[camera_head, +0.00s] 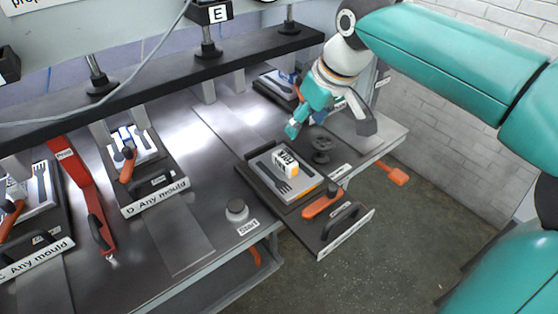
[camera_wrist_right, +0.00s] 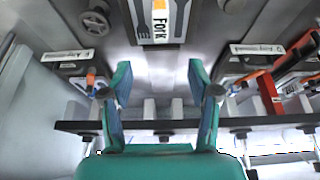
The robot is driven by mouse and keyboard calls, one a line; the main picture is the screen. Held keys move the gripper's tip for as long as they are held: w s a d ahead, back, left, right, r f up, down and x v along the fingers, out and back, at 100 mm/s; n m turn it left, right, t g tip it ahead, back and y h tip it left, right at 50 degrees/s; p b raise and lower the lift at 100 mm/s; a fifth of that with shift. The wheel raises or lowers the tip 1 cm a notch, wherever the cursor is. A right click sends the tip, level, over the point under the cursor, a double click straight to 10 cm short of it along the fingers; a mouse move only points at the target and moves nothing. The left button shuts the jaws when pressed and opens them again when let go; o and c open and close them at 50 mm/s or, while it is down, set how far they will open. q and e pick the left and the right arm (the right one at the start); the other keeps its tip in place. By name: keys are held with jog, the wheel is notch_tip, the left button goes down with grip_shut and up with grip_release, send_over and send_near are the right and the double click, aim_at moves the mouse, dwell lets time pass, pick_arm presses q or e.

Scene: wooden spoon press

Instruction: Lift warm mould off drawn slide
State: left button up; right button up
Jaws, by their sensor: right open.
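The mould (camera_head: 260,181) is a grey plate with dark cutlery-shaped recesses and a white-and-orange block labelled "Fork" (camera_head: 286,161). It lies on the drawn slide (camera_head: 312,237), a dark tray pulled out past the bench's front edge. The slide has a black handle (camera_head: 341,222) and an orange lever (camera_head: 322,203). My right gripper (camera_head: 296,122) is behind the mould and apart from it. In the wrist view the right gripper (camera_wrist_right: 160,80) is open and empty, with the Fork label (camera_wrist_right: 160,20) above its fingertips. My left gripper is not in view.
A dark handwheel (camera_head: 320,148) stands just right of the mould. A Start button (camera_head: 237,210) is left of the slide. Another slide marked "D Any mould" (camera_head: 155,197) and a red lever (camera_head: 88,200) are farther left. A dark press beam (camera_head: 150,85) runs behind.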

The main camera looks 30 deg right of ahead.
send_near(286, 157)
jog(key=b+x, duration=0.1)
jog(key=x, duration=0.4)
jog(key=shift+s+f, duration=0.1)
jog(key=shift+f, duration=0.15)
jog(key=shift+x, duration=2.75)
jog(key=shift+a+r, duration=0.1)
grip_shut()
jog(key=shift+r, duration=0.1)
